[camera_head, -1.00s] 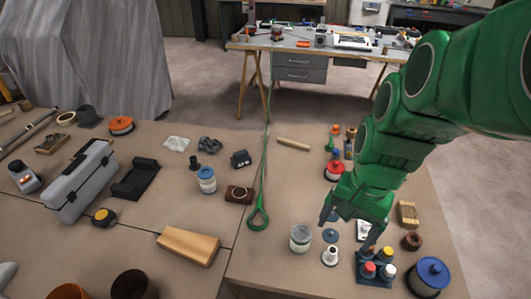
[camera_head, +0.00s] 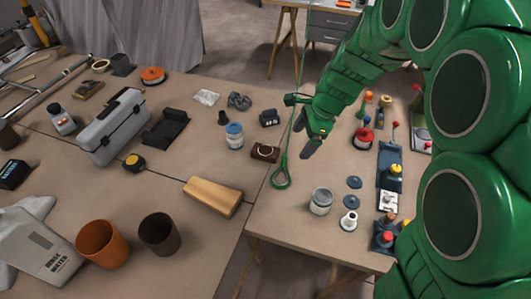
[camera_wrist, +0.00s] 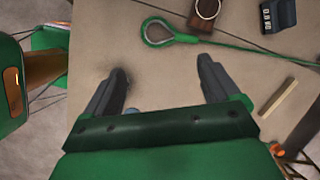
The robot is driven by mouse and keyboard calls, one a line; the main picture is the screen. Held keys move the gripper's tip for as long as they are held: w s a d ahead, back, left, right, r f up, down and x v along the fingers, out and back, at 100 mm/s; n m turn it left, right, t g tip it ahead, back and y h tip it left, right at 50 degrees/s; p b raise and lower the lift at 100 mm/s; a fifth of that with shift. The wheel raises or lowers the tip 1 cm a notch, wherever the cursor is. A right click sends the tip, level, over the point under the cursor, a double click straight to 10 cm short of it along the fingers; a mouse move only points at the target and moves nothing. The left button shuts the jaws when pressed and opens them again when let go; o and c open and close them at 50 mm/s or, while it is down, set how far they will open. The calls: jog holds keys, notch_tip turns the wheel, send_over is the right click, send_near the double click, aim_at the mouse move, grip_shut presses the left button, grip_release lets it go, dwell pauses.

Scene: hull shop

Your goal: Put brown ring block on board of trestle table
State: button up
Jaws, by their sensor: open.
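The brown ring block (camera_head: 265,152) is a small dark brown block with a pale ring on its top. It lies on the near worktop, left of the green cable's loop. It shows at the top edge of the wrist view (camera_wrist: 207,14), partly cut off. My gripper (camera_head: 301,130) is open and empty above the worktop, to the right of the block and apart from it. Its two dark fingers (camera_wrist: 162,72) are spread in the wrist view. A trestle table (camera_head: 285,40) with wooden legs and grey drawers stands at the back; its board is mostly cut off.
A green cable with a loop (camera_head: 281,177) lies between the block and my gripper. A blue-lidded jar (camera_head: 234,136), a small black device (camera_head: 269,117) and a wooden block (camera_head: 213,195) surround the ring block. A grey toolbox (camera_head: 115,127) stands left. Bare floor separates the tables.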

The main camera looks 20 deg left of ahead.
aim_at(265, 150)
jog(key=w+a+f+m, duration=0.2)
jog(key=a+f, duration=0.1)
jog(key=w+a+f+m, duration=0.1)
jog(key=w+a+f, duration=0.1)
jog(key=a+f, duration=0.1)
jog(key=w+a+f+m, duration=0.2)
jog(key=w+a+f, duration=0.1)
jog(key=a+f, duration=0.1)
jog(key=shift+a+m+y, duration=0.3)
jog(key=shift+a+y, duration=0.1)
jog(key=shift+a, duration=0.2)
jog(key=shift+x, duration=1.2)
jog(key=shift+w+d+x, duration=0.1)
jog(key=shift+w+x, duration=0.05)
jog(key=shift+x, duration=0.75)
jog(key=shift+w+d+x, duration=0.1)
jog(key=shift+w+x, duration=0.05)
jog(key=shift+x, duration=0.75)
jog(key=shift+w+x, duration=0.2)
jog(key=shift+x, duration=0.75)
jog(key=shift+f, duration=0.35)
jog(key=shift+c, duration=0.3)
jog(key=c, duration=1.1)
jog(key=shift+c, duration=0.2)
jog(key=shift+r, duration=0.15)
